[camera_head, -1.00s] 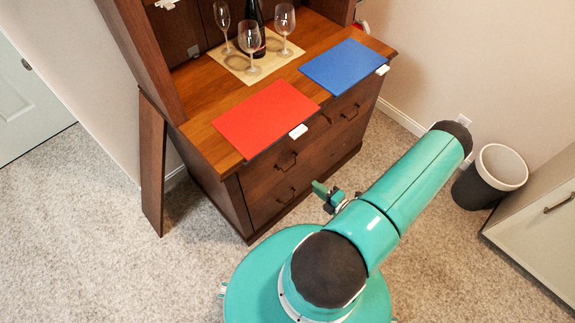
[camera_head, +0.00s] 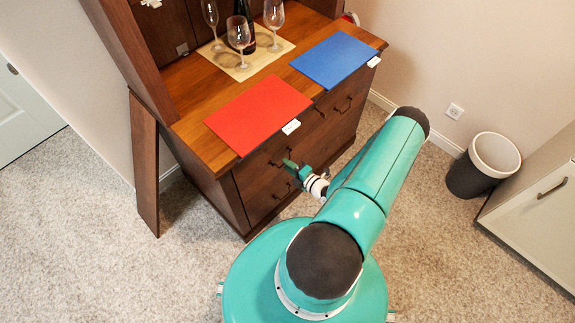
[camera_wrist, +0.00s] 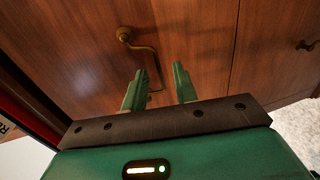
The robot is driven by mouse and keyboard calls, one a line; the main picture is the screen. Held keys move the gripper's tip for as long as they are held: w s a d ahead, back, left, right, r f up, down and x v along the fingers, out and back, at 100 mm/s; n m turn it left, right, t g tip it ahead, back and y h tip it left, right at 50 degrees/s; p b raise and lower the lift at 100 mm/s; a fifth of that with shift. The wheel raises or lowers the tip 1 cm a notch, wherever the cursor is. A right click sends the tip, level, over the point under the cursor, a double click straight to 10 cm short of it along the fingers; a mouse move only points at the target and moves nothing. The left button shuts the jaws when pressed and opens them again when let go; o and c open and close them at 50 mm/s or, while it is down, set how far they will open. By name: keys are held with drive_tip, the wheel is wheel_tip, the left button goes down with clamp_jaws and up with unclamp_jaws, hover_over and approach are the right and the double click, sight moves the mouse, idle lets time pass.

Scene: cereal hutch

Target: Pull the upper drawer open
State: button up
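The upper drawer (camera_head: 256,173) of the brown wooden hutch looks shut, just below the worktop. Its bronze handle shows in the wrist view (camera_wrist: 146,48), with its near end between my two green fingers. My gripper (camera_head: 292,167) is in front of the drawer at handle height; its fingers also show in the wrist view (camera_wrist: 159,88), spread apart. The left finger is close beside the handle bar; I cannot tell whether they touch. In the head view my gripper partly covers this handle. The lower drawer's handle (camera_wrist: 306,45) is at the right of the wrist view.
A red mat (camera_head: 257,113) and a blue mat (camera_head: 334,60) lie on the worktop, with white tags at the front edge. Glasses and a dark bottle (camera_head: 244,20) stand behind on a beige mat. A bin (camera_head: 484,165) stands at right. Carpet before the hutch is clear.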

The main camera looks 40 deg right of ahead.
drive_tip(key=shift+w+f, duration=0.1)
drive_tip(key=shift+w, duration=0.45)
